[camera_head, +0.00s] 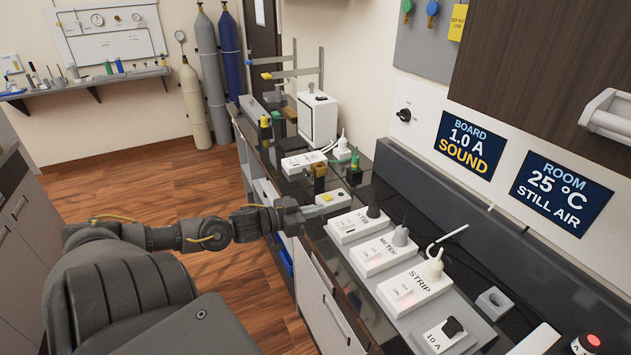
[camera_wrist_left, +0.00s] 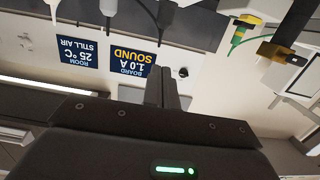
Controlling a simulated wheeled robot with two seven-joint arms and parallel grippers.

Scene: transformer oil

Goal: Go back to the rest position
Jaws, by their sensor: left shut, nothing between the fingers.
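My left arm reaches in from the left in the head view, and my left gripper (camera_head: 314,211) is over the front edge of the dark bench. It is shut with nothing held. In the left wrist view its closed fingers (camera_wrist_left: 163,88) stand together, with the wall signs behind them upside down. A small white box (camera_head: 333,200) lies on the bench just right of the gripper tip; I cannot tell whether they touch. My right gripper is in neither view.
Gas cylinders (camera_head: 207,75) stand by the far wall. The wooden floor (camera_head: 150,187) is clear.

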